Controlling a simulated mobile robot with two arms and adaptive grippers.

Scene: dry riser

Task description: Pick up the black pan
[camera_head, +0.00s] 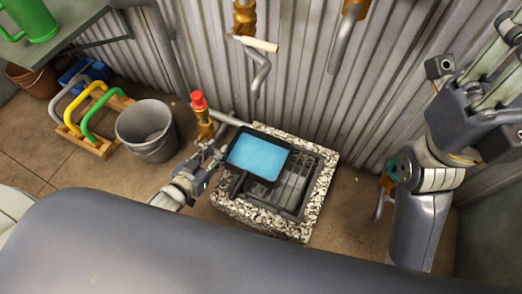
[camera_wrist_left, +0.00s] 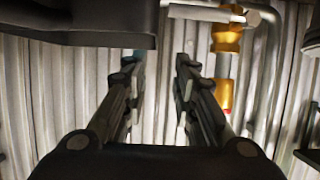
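The black pan (camera_head: 233,160) is square, with a dark rim and a flat light-blue inside. In the head view it lies over the left back part of a stone-rimmed drain with a grating. My left gripper (camera_head: 214,157) is just left of the pan; whether it touches the rim is not clear. In the left wrist view my left gripper (camera_wrist_left: 158,75) has its fingers apart, with only ribbed wall between them. A dark body, probably the pan, hangs across the top left there. My right arm rises at the right; its fingertips are not clear.
The speckled stone rim (camera_head: 318,195) surrounds the grating. A brass tap with a red top (camera_head: 200,108) stands close behind my left gripper. A grey bucket (camera_head: 147,130) and a wooden rack with coloured handles (camera_head: 93,127) are left. Pipes hang before the corrugated wall (camera_head: 345,100).

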